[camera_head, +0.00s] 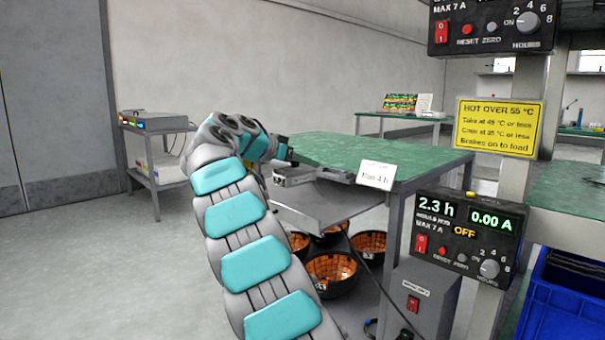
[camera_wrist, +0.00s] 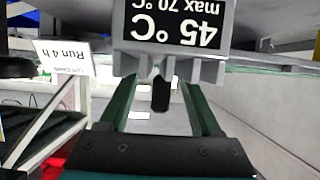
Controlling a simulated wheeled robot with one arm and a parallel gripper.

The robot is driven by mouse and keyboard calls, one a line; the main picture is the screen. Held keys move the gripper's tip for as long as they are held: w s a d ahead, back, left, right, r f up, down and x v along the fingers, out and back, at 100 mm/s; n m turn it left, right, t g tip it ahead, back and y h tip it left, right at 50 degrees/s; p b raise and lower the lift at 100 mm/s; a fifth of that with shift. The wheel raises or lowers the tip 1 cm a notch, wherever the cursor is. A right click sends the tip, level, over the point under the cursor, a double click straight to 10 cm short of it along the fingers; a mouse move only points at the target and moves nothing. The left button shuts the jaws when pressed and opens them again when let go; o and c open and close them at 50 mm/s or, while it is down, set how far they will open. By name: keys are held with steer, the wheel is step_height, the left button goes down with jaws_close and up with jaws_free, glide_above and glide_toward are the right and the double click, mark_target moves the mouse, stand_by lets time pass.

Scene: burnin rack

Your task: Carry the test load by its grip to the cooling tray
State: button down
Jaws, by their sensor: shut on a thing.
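My gripper (camera_head: 284,153) is at the near left edge of the green-topped table in the head view. In the wrist view, its two green fingers (camera_wrist: 160,92) reach toward a grey finned test load (camera_wrist: 185,68). A dark grip piece shows between the fingers, and the gripper is shut on it. The load's black display reads 45 °C, max 70 °C, upside down in this view. In the head view, a small grey body (camera_head: 294,180) below the gripper appears to be the load, partly hidden by the arm. I cannot tell which surface is the cooling tray.
A grey shelf (camera_head: 325,208) juts from under the green table (camera_head: 400,158). Several black bowls with orange insides (camera_head: 331,272) are beneath. A "Run 4 h" card (camera_head: 376,175) stands at the table edge. A rack post with control boxes (camera_head: 468,238) and a blue crate (camera_head: 560,300) are right. Open floor lies left.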

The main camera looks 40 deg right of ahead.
mark_target(302, 173)
steer(key=shift+f+b, duration=0.5)
steer(key=shift+f, duration=1.35)
steer(key=shift+c, duration=0.4)
jaws_free()
steer(key=w+v, duration=0.1)
steer(key=v, duration=1.1)
steer(key=shift+s+p, duration=0.3)
steer(key=shift+s, duration=0.1)
steer(key=shift+r, duration=0.1)
